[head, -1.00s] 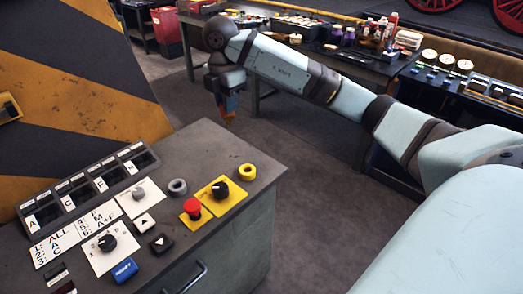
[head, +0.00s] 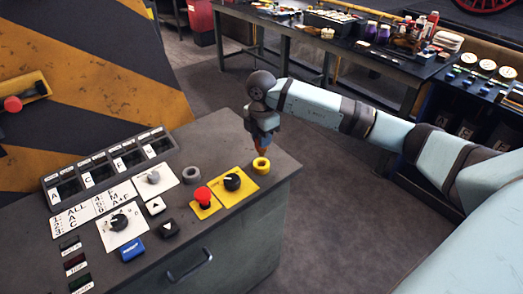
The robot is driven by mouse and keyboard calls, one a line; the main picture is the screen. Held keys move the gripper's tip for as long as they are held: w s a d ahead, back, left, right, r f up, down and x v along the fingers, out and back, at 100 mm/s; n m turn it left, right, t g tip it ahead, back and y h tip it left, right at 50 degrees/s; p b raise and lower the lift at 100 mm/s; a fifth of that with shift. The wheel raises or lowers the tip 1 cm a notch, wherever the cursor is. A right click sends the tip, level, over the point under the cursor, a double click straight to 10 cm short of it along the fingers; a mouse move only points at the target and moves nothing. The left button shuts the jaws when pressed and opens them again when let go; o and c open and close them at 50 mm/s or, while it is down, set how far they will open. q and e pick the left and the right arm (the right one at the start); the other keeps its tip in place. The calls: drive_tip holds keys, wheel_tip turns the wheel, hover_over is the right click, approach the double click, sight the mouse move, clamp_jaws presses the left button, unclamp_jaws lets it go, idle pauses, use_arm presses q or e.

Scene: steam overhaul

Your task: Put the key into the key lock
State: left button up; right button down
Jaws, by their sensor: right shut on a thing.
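My right gripper (head: 262,145) comes in from the right and points down above the back right corner of the grey control console (head: 215,140). It is shut on a small orange-brown thing, probably the key, mostly hidden by the fingers. Just below and in front of its tip is a yellow ring (head: 261,166) on the console top. A grey ring (head: 193,175) sits farther left. I cannot tell for sure which of these is the key lock. My left gripper is not in view.
A red mushroom button (head: 202,195) and a black knob (head: 232,182) on a yellow plate stand close left of the yellow ring. A slotted letter rack (head: 110,170) lines the console's back left. A long workbench (head: 300,32) with bottles stands behind, across open floor.

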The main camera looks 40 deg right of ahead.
sight(261, 155)
wheel_tip(261, 155, down, 5)
drive_tip(key=shift+f, duration=0.15)
idle(0.3)
drive_tip(key=shift+f, duration=0.3)
drive_tip(key=c, duration=1.1)
unclamp_jaws()
drive_tip(key=shift+o, duration=0.2)
